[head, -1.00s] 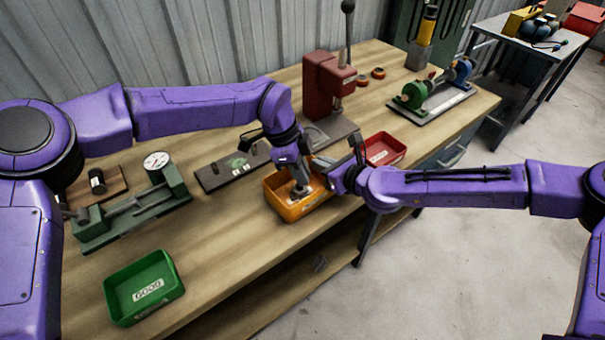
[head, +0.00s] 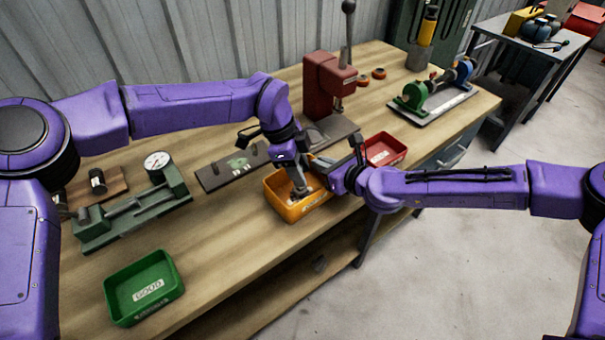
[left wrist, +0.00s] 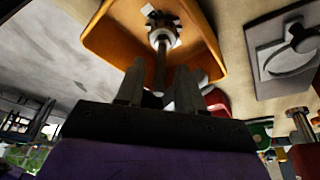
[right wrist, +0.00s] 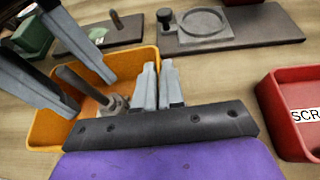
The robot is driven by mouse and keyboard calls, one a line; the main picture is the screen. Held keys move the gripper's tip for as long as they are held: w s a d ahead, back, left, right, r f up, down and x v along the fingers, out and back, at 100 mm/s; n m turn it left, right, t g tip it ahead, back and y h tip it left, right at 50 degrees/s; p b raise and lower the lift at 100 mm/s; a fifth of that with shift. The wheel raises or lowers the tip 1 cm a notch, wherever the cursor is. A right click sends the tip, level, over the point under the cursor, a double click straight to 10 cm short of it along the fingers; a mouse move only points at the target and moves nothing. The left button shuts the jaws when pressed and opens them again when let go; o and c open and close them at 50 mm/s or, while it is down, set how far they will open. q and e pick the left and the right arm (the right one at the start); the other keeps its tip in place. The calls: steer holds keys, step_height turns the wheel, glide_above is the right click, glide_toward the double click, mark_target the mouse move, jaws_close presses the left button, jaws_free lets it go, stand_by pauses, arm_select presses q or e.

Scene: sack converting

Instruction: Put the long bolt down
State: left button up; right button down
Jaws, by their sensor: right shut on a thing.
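The long bolt (left wrist: 161,62) stands roughly upright, head end down, in the orange tray (head: 274,204). Its shaft also shows in the right wrist view (right wrist: 80,86), leaning in the picture. My left gripper (left wrist: 160,70) is above the tray with its fingers apart, one on each side of the shaft's upper end. I see no finger pressed against the bolt. My right gripper (right wrist: 158,64) is at the tray's right side, with its fingers close together over the tray's right wall and shut on it. In the head view the fingertips are partly hidden by the wrists.
A red scrap tray (head: 386,150) stands right of the orange tray. A green tray (head: 145,288) is at the front left. Bare bench lies between the green and orange trays.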

arm_select(q)
steer(key=v, duration=1)
steer(key=shift+r, duration=0.15)
steer(key=shift+a, duration=0.1)
arm_select(e)
steer(key=c, duration=1.2)
jaws_free()
steer(key=shift+o, duration=0.2)
steer(key=shift+s+d, duration=0.1)
